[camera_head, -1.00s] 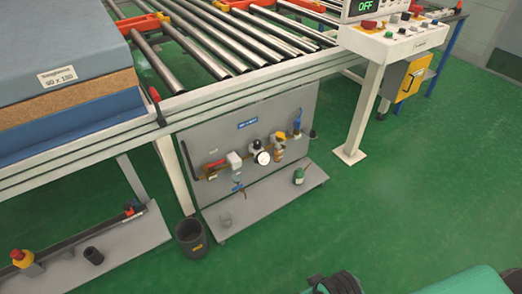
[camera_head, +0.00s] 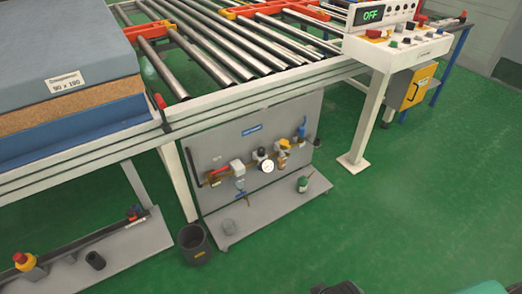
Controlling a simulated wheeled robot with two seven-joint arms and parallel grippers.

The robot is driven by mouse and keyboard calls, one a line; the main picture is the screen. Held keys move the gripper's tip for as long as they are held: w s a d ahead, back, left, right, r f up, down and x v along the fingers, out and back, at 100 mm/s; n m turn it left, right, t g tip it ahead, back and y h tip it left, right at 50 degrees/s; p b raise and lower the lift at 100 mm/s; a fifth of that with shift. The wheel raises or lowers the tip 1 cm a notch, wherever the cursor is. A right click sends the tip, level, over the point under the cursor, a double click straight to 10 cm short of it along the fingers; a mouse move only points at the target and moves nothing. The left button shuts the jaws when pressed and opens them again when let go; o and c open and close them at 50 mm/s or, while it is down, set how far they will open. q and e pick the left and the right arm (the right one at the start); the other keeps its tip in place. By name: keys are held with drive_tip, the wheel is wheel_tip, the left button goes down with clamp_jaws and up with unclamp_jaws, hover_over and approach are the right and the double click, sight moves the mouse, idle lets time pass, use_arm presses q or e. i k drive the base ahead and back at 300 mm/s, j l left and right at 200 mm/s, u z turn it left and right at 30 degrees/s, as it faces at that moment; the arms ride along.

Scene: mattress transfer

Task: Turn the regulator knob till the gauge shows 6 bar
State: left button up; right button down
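The round white gauge (camera_head: 267,166) sits on the air line of the grey panel under the conveyor. Its needle and reading are too small to tell. A dark knob (camera_head: 262,153) just above the gauge looks like the regulator knob; its marks cannot be read. Dark and teal parts, apparently mine, show at the bottom edge right of the middle. Neither gripper can be made out, and nothing touches the panel.
The grey panel (camera_head: 225,146) also carries a red-handled valve (camera_head: 221,171), a yellow part (camera_head: 284,144) and a blue part (camera_head: 302,128). A low shelf (camera_head: 262,214) juts out below it. A dark bin (camera_head: 194,243) stands left; green floor right is clear.

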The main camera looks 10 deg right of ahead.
sight(261, 151)
drive_tip(key=i+l+u, duration=0.65)
drive_tip(key=l, duration=0.2)
drive_tip(key=l+u, duration=0.2)
drive_tip(key=l, duration=0.15)
drive_tip(key=i+l+u, duration=0.1)
drive_tip(key=l+u, duration=0.15)
drive_tip(key=l, duration=0.1)
